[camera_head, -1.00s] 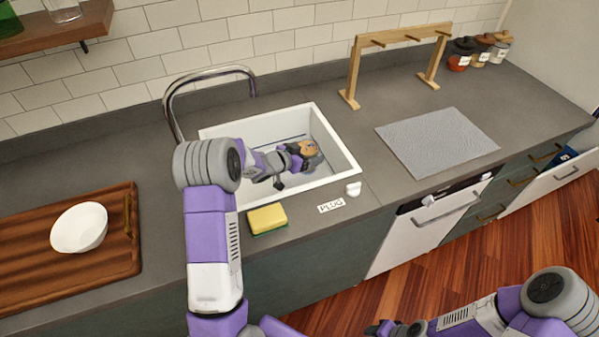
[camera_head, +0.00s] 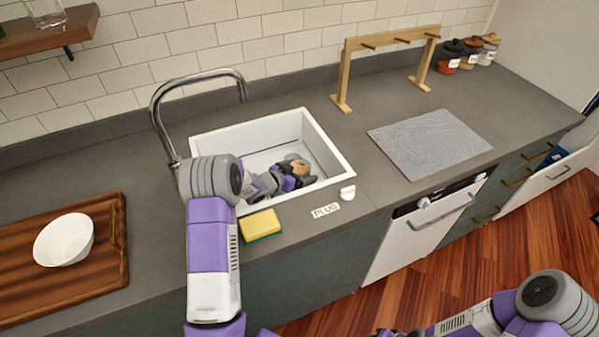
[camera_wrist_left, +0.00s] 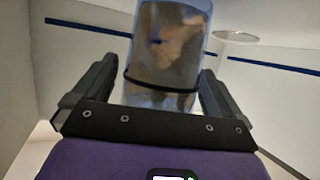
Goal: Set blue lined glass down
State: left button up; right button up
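The blue lined glass (camera_wrist_left: 165,50) stands between the two fingers of my left gripper (camera_wrist_left: 158,90) in the left wrist view, with a finger close against each side. A dark line runs around it, and brownish patches show through it. In the head view my left gripper (camera_head: 303,178) is down inside the white sink (camera_head: 330,150), and the glass (camera_head: 297,164) shows there as a small brownish shape. Whether its base touches the sink floor cannot be seen. My right gripper (camera_head: 393,333) is only just in view at the bottom edge; its fingers are cut off.
A faucet (camera_head: 160,110) rises behind the sink. A yellow sponge (camera_head: 260,224) and a PLUG label (camera_head: 325,210) lie at its front. A grey mat (camera_head: 430,145) and wooden rack (camera_head: 345,75) are right.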

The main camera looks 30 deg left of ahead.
pick_arm(q)
jog(key=shift+r, duration=0.15)
jog(key=shift+s+a+r+p, duration=0.15)
jog(key=shift+s+r+p, duration=0.05)
jog(key=shift+p, duration=0.1)
jog(key=p+v, duration=0.2)
jog(key=v, duration=0.9)
jog(key=shift+s, duration=0.35)
